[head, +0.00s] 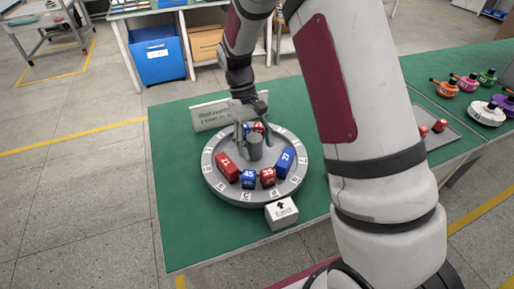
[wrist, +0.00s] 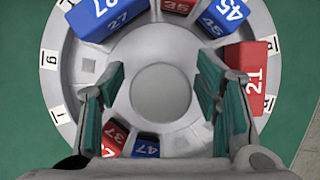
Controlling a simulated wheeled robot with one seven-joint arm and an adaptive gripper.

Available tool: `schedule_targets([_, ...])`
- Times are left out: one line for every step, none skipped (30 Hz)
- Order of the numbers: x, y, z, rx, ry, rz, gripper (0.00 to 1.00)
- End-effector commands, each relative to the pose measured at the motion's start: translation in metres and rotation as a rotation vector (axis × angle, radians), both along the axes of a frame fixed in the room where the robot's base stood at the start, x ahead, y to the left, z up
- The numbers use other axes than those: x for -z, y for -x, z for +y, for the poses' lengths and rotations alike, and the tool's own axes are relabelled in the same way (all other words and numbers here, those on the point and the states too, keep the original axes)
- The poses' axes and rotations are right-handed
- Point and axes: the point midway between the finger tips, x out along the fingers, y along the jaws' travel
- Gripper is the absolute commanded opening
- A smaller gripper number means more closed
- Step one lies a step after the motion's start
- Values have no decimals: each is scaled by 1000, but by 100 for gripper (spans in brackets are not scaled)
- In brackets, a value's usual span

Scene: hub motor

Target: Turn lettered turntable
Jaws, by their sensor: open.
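The round grey turntable (head: 212,179) lies on the green table, with white letter tiles around its rim and a grey post (head: 255,147) at its centre. Numbered red and blue blocks stand on it, among them red 21 (head: 228,167), blue 45 (head: 249,179), red 35 (head: 268,177) and blue 27 (head: 285,161). A white block with a black arrow (head: 281,213) sits at the front edge. My gripper (head: 253,135) is open above the turntable. In the wrist view its fingers (wrist: 160,95) stand either side of the post's round top (wrist: 161,91), apart from it. Contact is not visible.
A lettered sign (head: 210,114) stands behind the turntable. A grey tray (head: 437,140) with red pieces and several coloured hub-like parts (head: 484,112) lie to the right, past my arm. The table's front left is clear. A blue bin (head: 158,60) stands beyond.

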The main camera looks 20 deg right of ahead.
Motion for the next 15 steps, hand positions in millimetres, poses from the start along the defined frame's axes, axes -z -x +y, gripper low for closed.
schedule_targets([-9, -4, 1, 0, 0, -5, 58])
schedule_targets([-15, -7, 1, 0, 0, -7, 58])
schedule_targets([-22, -10, 2, 0, 0, -6, 58])
schedule_targets([-28, -13, 2, 0, 0, -7, 58])
schedule_targets([-34, -14, 3, 0, 0, -6, 58])
schedule_targets([-42, -18, 3, 0, 0, -6, 58])
schedule_targets([-47, -20, 4, 0, 0, -7, 58])
schedule_targets([-53, -22, 4, 0, 0, -6, 58])
schedule_targets([-60, -26, 5, 1, 0, -7, 58])
schedule_targets([-65, -27, 5, 1, 0, -5, 58])
schedule_targets([-70, -29, 5, 1, 0, -6, 58])
schedule_targets([-75, -31, 6, 1, 1, -4, 58])
schedule_targets([-79, -33, 6, 1, 0, -5, 58])
schedule_targets([-82, -34, 6, 1, 1, -4, 58])
schedule_targets([-86, -36, 7, 1, 1, -3, 58])
